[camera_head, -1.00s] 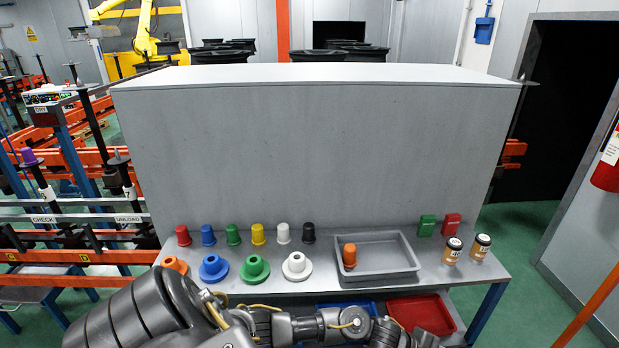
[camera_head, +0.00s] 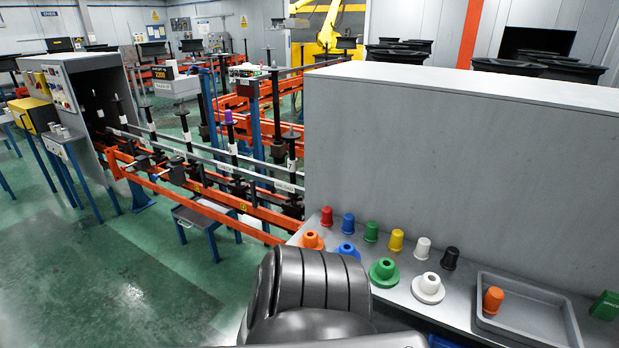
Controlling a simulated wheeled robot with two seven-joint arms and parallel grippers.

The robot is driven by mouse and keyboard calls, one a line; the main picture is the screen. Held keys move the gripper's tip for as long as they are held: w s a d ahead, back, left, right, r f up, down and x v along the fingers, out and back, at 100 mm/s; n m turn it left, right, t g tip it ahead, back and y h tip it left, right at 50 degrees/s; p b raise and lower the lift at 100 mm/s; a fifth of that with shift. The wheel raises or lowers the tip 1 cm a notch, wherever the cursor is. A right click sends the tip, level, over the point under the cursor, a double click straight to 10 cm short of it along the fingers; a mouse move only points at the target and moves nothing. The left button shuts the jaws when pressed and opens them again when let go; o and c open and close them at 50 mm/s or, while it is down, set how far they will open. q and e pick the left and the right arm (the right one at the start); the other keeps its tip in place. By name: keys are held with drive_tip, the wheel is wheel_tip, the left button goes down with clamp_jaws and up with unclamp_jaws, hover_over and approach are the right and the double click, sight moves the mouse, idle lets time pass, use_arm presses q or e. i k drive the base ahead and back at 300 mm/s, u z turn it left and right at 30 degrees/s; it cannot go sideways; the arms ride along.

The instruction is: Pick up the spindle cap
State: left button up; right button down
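A purple cap (camera_head: 229,117) sits on top of an upright black spindle on the rail line, left of the bench. A row of small caps stands on the grey bench: red (camera_head: 326,216), blue (camera_head: 348,223), green (camera_head: 371,231), yellow (camera_head: 396,240), white (camera_head: 422,248) and black (camera_head: 450,258). An orange cap (camera_head: 493,300) stands in the grey tray (camera_head: 545,327). Wide-flanged pieces in orange (camera_head: 312,240), blue (camera_head: 347,251), green (camera_head: 384,272) and white (camera_head: 428,289) lie in front of the row. Neither gripper is in view; part of my arm covers the bottom middle.
A tall grey panel (camera_head: 460,160) backs the bench. Orange rails (camera_head: 190,188) with several spindles run from a grey cabinet (camera_head: 80,90) toward the bench. A small low table (camera_head: 215,219) stands beside the rails. The green floor (camera_head: 110,280) at lower left is clear.

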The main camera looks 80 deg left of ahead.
sight(228, 117)
drive_tip(key=u, duration=3.3)
